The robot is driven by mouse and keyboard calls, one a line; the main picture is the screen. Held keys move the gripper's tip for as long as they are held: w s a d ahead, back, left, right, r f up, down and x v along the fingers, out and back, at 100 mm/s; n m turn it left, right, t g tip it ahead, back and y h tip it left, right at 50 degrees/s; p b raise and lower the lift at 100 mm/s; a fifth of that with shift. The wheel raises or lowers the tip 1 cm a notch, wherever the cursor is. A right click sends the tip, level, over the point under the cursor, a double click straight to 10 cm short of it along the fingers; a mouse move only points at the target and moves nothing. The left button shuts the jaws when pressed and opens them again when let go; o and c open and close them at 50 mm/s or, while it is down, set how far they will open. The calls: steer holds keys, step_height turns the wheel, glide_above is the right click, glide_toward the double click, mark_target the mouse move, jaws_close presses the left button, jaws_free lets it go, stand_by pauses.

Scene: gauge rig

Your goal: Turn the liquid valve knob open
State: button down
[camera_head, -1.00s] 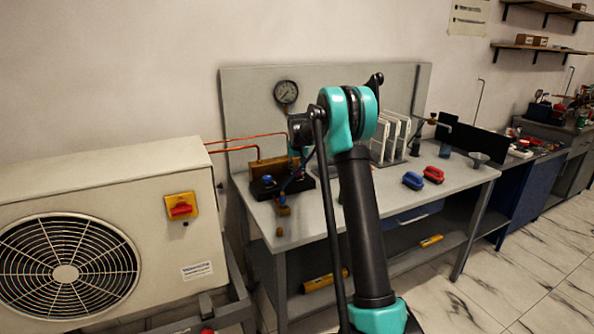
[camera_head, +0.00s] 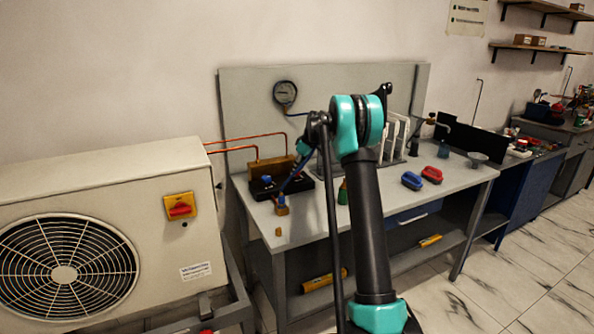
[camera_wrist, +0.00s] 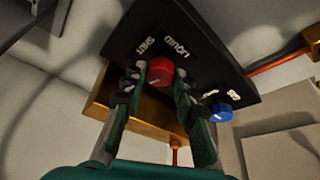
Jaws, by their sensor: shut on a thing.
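The red liquid valve knob (camera_wrist: 160,71) sits on a black panel (camera_wrist: 218,55) in the wrist view, beside the lettering "LIQUID" and "SHUT". My gripper (camera_wrist: 159,78) is shut on this knob, one finger on each side. A blue knob (camera_wrist: 221,112) sits on the same panel, to the right and apart from my fingers. In the head view the black panel (camera_head: 262,193) lies on the bench with the blue knob (camera_head: 267,180) showing. The red knob is not clearly visible there. The exact angle of its mark is too blurred to tell.
A brass block (camera_head: 265,167) with copper pipes stands behind the panel, and a round gauge (camera_head: 285,93) hangs on the backboard. A brass fitting (camera_head: 281,207) is close in front. A fan unit (camera_head: 100,220) stands left. Blue and red handles (camera_head: 412,180) lie right.

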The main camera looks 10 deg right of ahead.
steer(key=shift+w+n+g+y, duration=0.1)
steer(key=shift+n+g+y, duration=0.25)
steer(key=shift+n, duration=1.25)
steer(key=c, duration=1.2)
jaws_free()
steer(key=shift+o, duration=0.2)
steer(key=v, duration=1.2)
